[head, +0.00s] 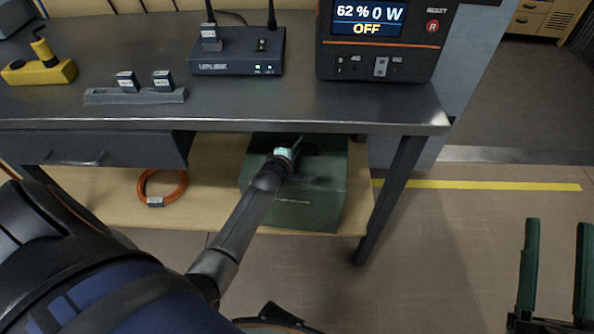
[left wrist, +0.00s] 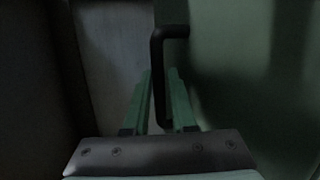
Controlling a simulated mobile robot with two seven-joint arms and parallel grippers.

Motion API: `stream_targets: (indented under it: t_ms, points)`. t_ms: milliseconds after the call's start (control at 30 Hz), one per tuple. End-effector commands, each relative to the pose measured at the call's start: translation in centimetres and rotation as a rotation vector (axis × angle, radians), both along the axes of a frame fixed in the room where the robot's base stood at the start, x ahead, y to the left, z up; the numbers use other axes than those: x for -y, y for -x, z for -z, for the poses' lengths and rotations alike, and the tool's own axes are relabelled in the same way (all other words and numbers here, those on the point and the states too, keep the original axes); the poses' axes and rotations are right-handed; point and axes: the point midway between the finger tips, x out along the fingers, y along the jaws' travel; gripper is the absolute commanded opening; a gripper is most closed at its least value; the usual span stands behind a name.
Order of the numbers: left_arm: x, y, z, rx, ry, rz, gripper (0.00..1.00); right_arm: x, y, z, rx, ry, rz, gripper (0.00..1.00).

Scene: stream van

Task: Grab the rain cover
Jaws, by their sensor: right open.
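I do not see a rain cover in either view. A dark green box (head: 290,210) stands on the low shelf under the workbench. My left arm reaches down to its top, and my left gripper (head: 287,153) is at its upper part, partly hidden by the arm. In the left wrist view, a black bar handle (left wrist: 158,75) on a green panel (left wrist: 240,70) runs between the two green fingers. I cannot tell whether the fingers press on it. My right gripper (head: 555,270) is open and empty over the floor at the right.
The metal workbench (head: 300,105) overhangs the box, with a leg (head: 390,200) to its right. An orange cable coil (head: 162,186) lies on the wooden shelf (head: 105,205). A drawer (head: 95,150) hangs at the left. Floor on the right is clear, with a yellow line (head: 480,185).

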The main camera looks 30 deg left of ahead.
Motion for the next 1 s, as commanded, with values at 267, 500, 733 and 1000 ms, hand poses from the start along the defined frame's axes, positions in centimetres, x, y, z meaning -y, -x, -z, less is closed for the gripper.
stream_targets:
  t_ms: [267, 500, 733, 1000]
  points:
    - [-0.03, -0.08, 0.01, -0.001, 0.0, 0.0, 0.24, -0.05, 0.26, -0.5, 0.023, 0.001, -0.004, 0.5]
    - [-0.03, -0.07, 0.02, 0.0, 0.0, 0.0, 0.02, -0.05, 0.26, -0.48, 0.021, 0.0, -0.004, 0.5]
    - [-0.03, -0.06, 0.03, -0.001, 0.001, 0.0, 0.0, -0.06, 0.25, -0.48, 0.02, 0.0, -0.004, 0.5]
    - [-0.03, -0.04, 0.06, -0.001, 0.002, -0.001, 0.0, -0.06, 0.24, -0.47, 0.021, 0.0, -0.004, 0.5]
